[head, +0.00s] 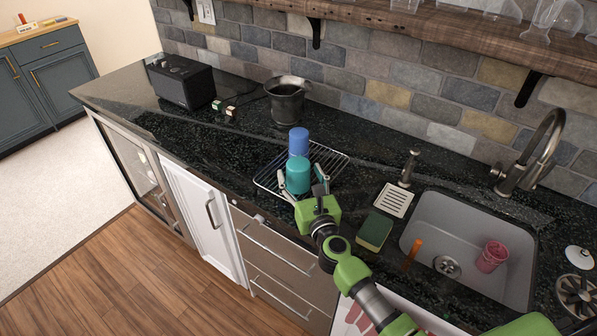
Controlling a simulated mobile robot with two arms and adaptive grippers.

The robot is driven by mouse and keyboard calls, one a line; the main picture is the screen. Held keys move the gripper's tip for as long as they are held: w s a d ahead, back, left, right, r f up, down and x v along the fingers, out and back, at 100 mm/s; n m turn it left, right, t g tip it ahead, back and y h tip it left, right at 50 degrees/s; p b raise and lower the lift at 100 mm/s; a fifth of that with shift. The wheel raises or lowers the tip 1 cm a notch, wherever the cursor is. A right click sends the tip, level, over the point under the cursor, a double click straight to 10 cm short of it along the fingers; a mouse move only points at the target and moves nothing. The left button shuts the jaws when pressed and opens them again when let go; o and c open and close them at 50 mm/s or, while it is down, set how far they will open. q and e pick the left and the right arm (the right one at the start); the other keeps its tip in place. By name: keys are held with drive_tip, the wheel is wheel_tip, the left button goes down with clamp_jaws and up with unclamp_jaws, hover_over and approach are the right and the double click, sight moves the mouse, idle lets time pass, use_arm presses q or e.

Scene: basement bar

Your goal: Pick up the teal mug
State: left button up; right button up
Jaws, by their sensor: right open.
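The teal mug (298,175) stands upright on a wire rack (337,158) on the dark counter. A blue cup (299,139) stands right behind it, partly hidden by it. My right gripper (298,178) is open, with one finger on the left side of the teal mug and one on the right. Whether the fingers touch the mug cannot be told. The mug's lower front is partly hidden by the gripper. My left gripper is not in view.
A sponge (375,231), a white dish (395,200) and a soap dispenser (409,168) are right of the rack. The sink (490,214) holds a pink cup (491,257). A metal pot (287,102) and a black speaker (182,84) stand behind and left. The counter left of the rack is mostly clear.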

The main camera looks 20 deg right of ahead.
drive_tip(key=shift+w+f, duration=0.1)
drive_tip(key=shift+w, duration=1.15)
drive_tip(key=shift+s, duration=0.1)
drive_tip(key=c, duration=1.6)
drive_tip(key=shift+o, duration=0.2)
